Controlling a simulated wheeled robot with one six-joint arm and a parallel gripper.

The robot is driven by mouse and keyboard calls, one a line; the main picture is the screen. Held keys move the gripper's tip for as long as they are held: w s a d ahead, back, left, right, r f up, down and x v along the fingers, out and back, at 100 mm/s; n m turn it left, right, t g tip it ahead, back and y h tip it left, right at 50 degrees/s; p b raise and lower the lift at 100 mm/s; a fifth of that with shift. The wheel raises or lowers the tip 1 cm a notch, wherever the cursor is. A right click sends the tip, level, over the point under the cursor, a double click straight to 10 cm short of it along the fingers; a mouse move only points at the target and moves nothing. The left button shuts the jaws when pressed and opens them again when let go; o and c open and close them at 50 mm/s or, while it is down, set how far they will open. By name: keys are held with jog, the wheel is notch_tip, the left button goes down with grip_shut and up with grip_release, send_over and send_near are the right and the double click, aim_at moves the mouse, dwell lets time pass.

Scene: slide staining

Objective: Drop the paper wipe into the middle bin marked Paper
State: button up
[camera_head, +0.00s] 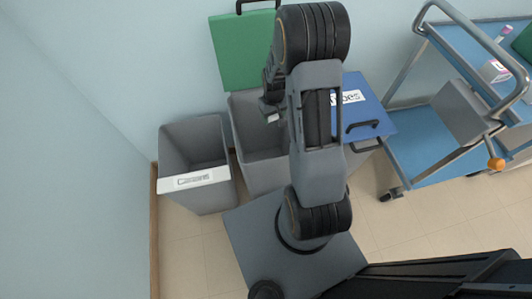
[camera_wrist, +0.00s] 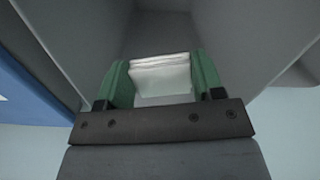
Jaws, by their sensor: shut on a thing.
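The white folded paper wipe (camera_wrist: 160,76) is between the green fingers of my gripper (camera_wrist: 162,82) in the wrist view, with grey bin walls around and beyond it. In the head view my gripper (camera_head: 271,108) is over the middle bin (camera_head: 256,148), a grey bin whose green lid (camera_head: 243,52) stands open against the wall. My arm hides part of this bin, and no Paper label is visible on it.
An open grey bin (camera_head: 195,150) with a white label stands at left. A bin with a shut blue lid (camera_head: 366,122) stands at right, partly behind my arm. A blue trolley (camera_head: 410,145) stands farther right. The wall is close behind the bins.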

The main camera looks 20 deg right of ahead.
jog(key=shift+f, duration=0.1)
jog(key=o, duration=1)
jog(key=shift+c, duration=0.2)
notch_tip(320, 180, up, 14)
jog(key=p, duration=0.3)
jog(key=shift+f, duration=0.1)
